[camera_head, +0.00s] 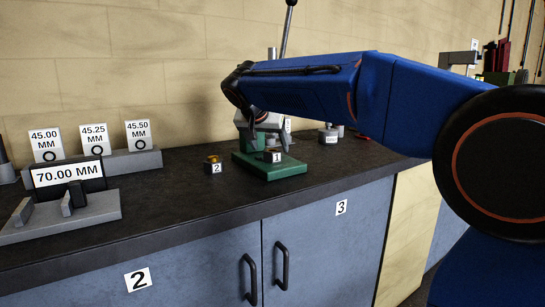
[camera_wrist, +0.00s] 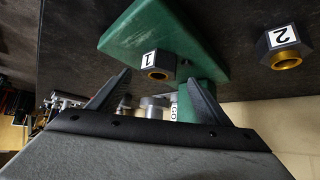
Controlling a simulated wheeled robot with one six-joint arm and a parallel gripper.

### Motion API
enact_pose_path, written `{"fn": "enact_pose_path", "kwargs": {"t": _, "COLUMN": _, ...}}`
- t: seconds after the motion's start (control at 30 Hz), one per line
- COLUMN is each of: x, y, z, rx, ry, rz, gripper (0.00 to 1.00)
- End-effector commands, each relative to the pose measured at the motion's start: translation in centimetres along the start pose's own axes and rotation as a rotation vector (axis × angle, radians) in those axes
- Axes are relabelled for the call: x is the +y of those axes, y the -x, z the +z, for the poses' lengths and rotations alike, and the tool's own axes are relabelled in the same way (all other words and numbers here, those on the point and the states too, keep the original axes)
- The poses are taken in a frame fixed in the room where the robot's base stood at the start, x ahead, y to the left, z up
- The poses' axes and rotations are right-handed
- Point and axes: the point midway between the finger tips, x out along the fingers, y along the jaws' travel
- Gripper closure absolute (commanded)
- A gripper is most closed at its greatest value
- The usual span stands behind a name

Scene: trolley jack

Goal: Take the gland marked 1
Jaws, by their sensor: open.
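The gland marked 1 (camera_head: 272,157) is a small dark hex piece with a white label. It sits on the green base plate (camera_head: 290,171) on the bench. In the wrist view the gland marked 1 (camera_wrist: 158,66) shows a brass-coloured ring at its end. My gripper (camera_wrist: 161,77) is open and empty, with one finger to each side of this gland in the picture. The gland lies just past the fingertips, with no contact visible.
A similar gland marked 2 (camera_head: 214,166) stands on the dark bench left of the plate; it also shows in the wrist view (camera_wrist: 283,47). A green post (camera_wrist: 190,95) rises from the plate beside the gland marked 1. A 70.00 MM gauge display (camera_head: 68,174) stands at left.

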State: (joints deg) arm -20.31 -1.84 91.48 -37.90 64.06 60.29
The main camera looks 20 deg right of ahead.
Motion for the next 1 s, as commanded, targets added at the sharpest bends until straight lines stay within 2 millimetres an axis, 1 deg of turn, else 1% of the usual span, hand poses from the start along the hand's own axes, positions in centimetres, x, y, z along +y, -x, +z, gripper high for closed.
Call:
{"fn": "enact_pose_path", "kwargs": {"t": 0.2, "x": 0.3, "y": -3.0, "z": -0.1, "rx": -0.001, "ry": -0.001, "rz": 0.003, "gripper": 0.28}}
{"fn": "enact_pose_path", "kwargs": {"t": 0.3, "x": 0.3, "y": -4.0, "z": -0.1, "rx": -0.001, "ry": -0.001, "rz": 0.003, "gripper": 0.28}}
{"fn": "enact_pose_path", "kwargs": {"t": 0.53, "x": 0.3, "y": -4.3, "z": -0.2, "rx": 0.0, "ry": 0.0, "rz": 0.001, "gripper": 0.28}}
{"fn": "enact_pose_path", "kwargs": {"t": 0.57, "x": 0.3, "y": -4.3, "z": -0.2, "rx": 0.0, "ry": 0.0, "rz": 0.001, "gripper": 0.31}}
{"fn": "enact_pose_path", "kwargs": {"t": 0.6, "x": 0.3, "y": -4.3, "z": -0.2, "rx": 0.0, "ry": 0.0, "rz": 0.001, "gripper": 0.4}}
{"fn": "enact_pose_path", "kwargs": {"t": 0.77, "x": 0.3, "y": -4.2, "z": -0.2, "rx": 0.0, "ry": 0.0, "rz": 0.001, "gripper": 0.79}}
{"fn": "enact_pose_path", "kwargs": {"t": 0.8, "x": 0.3, "y": -4.2, "z": -0.2, "rx": 0.0, "ry": 0.0, "rz": 0.001, "gripper": 0.88}}
{"fn": "enact_pose_path", "kwargs": {"t": 0.83, "x": 0.3, "y": -4.2, "z": -0.2, "rx": 0.001, "ry": -0.001, "rz": 0.0, "gripper": 0.9}}
{"fn": "enact_pose_path", "kwargs": {"t": 1.0, "x": 0.3, "y": -4.2, "z": -0.2, "rx": 0.001, "ry": -0.001, "rz": 0.0, "gripper": 0.9}}
